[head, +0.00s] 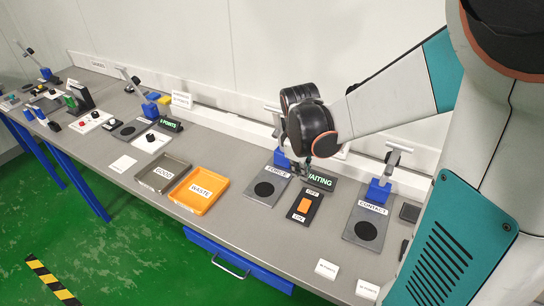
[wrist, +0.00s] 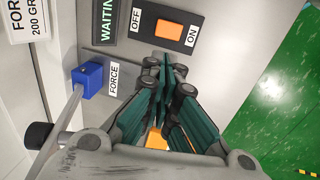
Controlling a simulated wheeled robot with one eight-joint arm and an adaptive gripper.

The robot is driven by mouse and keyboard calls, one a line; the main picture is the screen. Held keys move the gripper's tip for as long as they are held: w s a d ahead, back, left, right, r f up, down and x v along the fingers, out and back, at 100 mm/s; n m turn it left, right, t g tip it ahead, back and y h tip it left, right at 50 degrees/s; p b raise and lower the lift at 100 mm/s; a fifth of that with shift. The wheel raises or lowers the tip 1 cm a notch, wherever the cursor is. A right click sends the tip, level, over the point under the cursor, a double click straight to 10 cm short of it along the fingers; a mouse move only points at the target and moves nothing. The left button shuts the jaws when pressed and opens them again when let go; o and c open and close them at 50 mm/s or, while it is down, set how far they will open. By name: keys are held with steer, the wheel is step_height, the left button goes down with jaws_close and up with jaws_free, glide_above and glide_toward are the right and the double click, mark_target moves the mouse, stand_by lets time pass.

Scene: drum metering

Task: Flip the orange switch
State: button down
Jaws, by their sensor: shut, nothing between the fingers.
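The orange switch (head: 304,205) is a small rocker on a black plate (head: 296,217), marked OFF at its far end and ON at its near end. It also shows in the wrist view (wrist: 168,30), at the top. My gripper (wrist: 170,68) is shut and empty, its fingertips just below the switch plate in that view. In the head view my gripper (head: 304,172) is above the area around the WAITING display, partly hidden by my dark wrist. I see no clear contact between the fingers and the switch. Which way the rocker is tilted is hard to tell.
The WAITING display (head: 320,180) stands just behind the switch. The FORCE station (head: 267,190) is on the left, the CONTACT station (head: 366,228) on the right. An orange WASTE tray (head: 199,190) and a grey GOODS tray (head: 163,173) lie further left.

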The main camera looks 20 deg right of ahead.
mark_target(302, 200)
steer(key=f+b, duration=0.1)
steer(key=f, duration=0.3)
steer(key=w+d+f+b, duration=0.1)
steer(key=f+b, duration=0.1)
steer(key=f, duration=0.3)
steer(key=d+f+b, duration=0.1)
steer(key=f+b, duration=0.1)
steer(key=f, duration=0.2)
steer(key=shift+w+f, duration=0.25)
steer(key=shift+f, duration=0.05)
steer(key=shift+w+d+f+g+y+b, duration=0.2)
steer(key=shift+d+f+g+y+b, duration=0.15)
steer(key=shift+f+g+y, duration=0.2)
steer(key=shift+d+b, duration=0.15)
steer(key=shift+b, duration=0.15)
